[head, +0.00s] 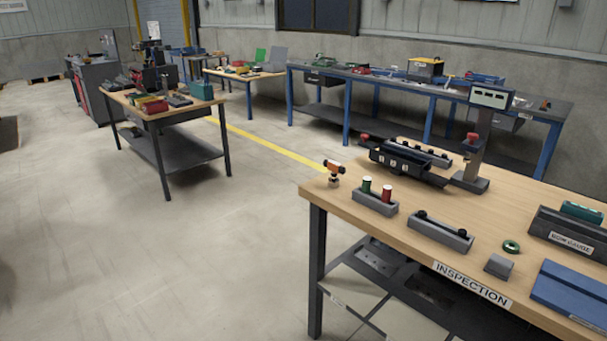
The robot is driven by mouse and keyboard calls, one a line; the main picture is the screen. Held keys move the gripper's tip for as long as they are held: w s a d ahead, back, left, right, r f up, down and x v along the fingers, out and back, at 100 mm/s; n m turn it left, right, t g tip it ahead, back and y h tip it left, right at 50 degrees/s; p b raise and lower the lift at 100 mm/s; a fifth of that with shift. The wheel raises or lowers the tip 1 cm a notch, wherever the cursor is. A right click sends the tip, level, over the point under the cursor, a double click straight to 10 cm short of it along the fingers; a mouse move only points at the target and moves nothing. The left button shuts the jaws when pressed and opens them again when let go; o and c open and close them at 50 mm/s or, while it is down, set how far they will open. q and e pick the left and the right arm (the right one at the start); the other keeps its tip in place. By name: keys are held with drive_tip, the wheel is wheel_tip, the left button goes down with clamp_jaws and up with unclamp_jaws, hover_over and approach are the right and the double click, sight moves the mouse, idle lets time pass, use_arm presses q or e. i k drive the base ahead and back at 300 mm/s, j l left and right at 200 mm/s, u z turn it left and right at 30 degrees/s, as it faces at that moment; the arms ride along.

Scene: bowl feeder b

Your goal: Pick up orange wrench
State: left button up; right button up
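I cannot make out an orange wrench for certain. A small orange and dark object (335,167) stands on a little base at the far left corner of the wooden inspection table (465,215); its exact kind is too small to tell. Tools on the far tables are too small to identify. Neither of my grippers shows in the head view.
The inspection table also bears a grey block with green and red cylinders (375,201), a black tray (407,165), a display on a post (490,97) and a blue case (572,292). Another workbench (140,105) stands back left. Open floor (170,260) lies at left.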

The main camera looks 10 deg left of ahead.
sight(333, 182)
drive_tip(key=i+u, duration=0.4)
drive_tip(key=i, duration=0.8)
